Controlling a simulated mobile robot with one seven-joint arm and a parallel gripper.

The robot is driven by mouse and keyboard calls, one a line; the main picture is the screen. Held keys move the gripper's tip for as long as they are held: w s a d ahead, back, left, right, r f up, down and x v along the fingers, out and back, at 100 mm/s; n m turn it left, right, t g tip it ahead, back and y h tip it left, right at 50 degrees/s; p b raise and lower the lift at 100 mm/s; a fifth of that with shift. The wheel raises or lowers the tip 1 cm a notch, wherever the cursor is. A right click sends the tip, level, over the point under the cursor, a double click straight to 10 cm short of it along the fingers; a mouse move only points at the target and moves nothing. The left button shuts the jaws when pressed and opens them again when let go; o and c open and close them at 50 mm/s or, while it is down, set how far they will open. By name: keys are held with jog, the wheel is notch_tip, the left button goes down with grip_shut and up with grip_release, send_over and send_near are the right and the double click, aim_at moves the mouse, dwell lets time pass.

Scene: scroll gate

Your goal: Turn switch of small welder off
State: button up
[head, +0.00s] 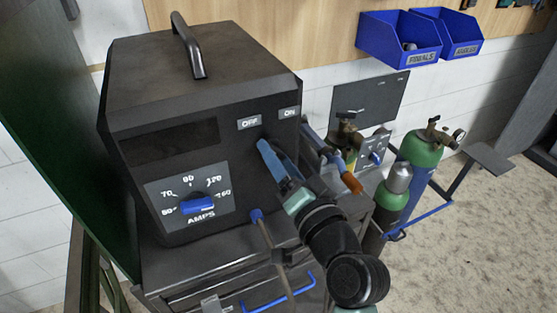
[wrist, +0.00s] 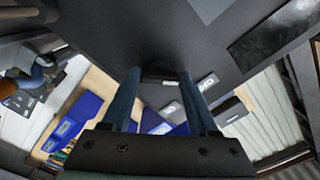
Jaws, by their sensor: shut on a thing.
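The dark grey welder (head: 205,75) stands on a cabinet at the left of the head view. Its front has an OFF label (head: 249,122), an ON label (head: 289,113) and a blue AMPS knob (head: 198,203). My gripper (head: 264,148) reaches the front just below and between these labels. In the wrist view the blue fingers of my gripper (wrist: 158,76) straddle a small dark switch (wrist: 158,70) against the dark front and are shut on it. The switch is mostly hidden in the head view, and its setting cannot be read.
A torch with an orange handle (head: 351,183) is close right of my gripper. Green gas cylinders (head: 424,150) stand further right. Blue bins (head: 400,40) hang on the back wall. A blue drawer handle (head: 278,298) is below. Open floor lies at the far right.

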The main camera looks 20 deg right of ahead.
jog(key=o, duration=1.4)
jog(key=shift+s, duration=0.1)
jog(key=shift+s+d+b, duration=0.2)
jog(key=shift+s+b, duration=1.3)
jog(key=shift+s, duration=4.9)
